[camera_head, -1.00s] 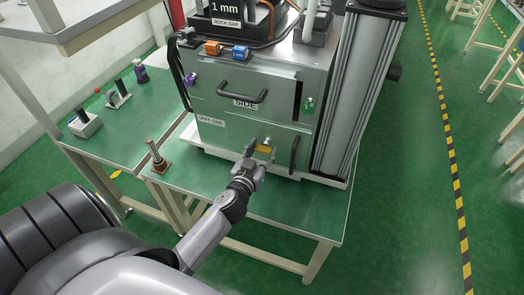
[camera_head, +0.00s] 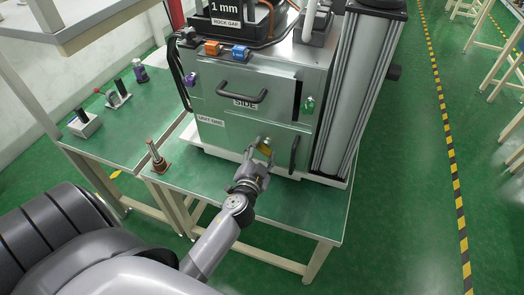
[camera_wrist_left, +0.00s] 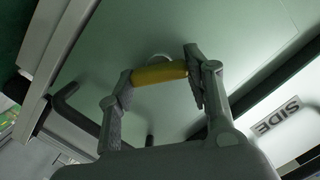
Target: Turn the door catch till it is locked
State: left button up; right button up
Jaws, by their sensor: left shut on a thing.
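The yellow door catch (camera_head: 265,149) sits low on the front of the grey machine (camera_head: 230,150), on the lower door panel. My left gripper (camera_head: 259,148) is at this catch, with a finger on either side of it. In the left wrist view the yellow catch (camera_wrist_left: 160,73) spans between the two fingertips, and the left gripper (camera_wrist_left: 161,80) is shut on it. A pale round mount shows partly behind the catch. In the head view the catch looks tilted and is partly covered by the fingers. My right gripper is not in view.
A black vertical door handle (camera_head: 294,152) stands just right of the catch. A black horizontal handle (camera_head: 243,95) is on the panel above. The table front is otherwise clear.

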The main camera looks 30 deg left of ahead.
pick_arm(q)
jog(key=m, duration=0.2)
jog(key=m+y, duration=0.1)
jog(key=m, duration=0.2)
jog(key=shift+d+f+m, duration=0.15)
jog(key=shift+m, duration=0.15)
jog(key=m+t, duration=0.1)
jog(key=m, duration=0.4)
jog(key=shift+f+y, duration=0.1)
jog(key=shift+y, duration=0.2)
jog(key=o, duration=1.4)
jog(key=shift+c, duration=0.2)
jog(key=shift+s, duration=0.1)
jog(key=v, duration=1.1)
jog(key=shift+s+d, duration=0.2)
jog(key=shift+s, duration=0.15)
jog(key=shift+a, duration=0.1)
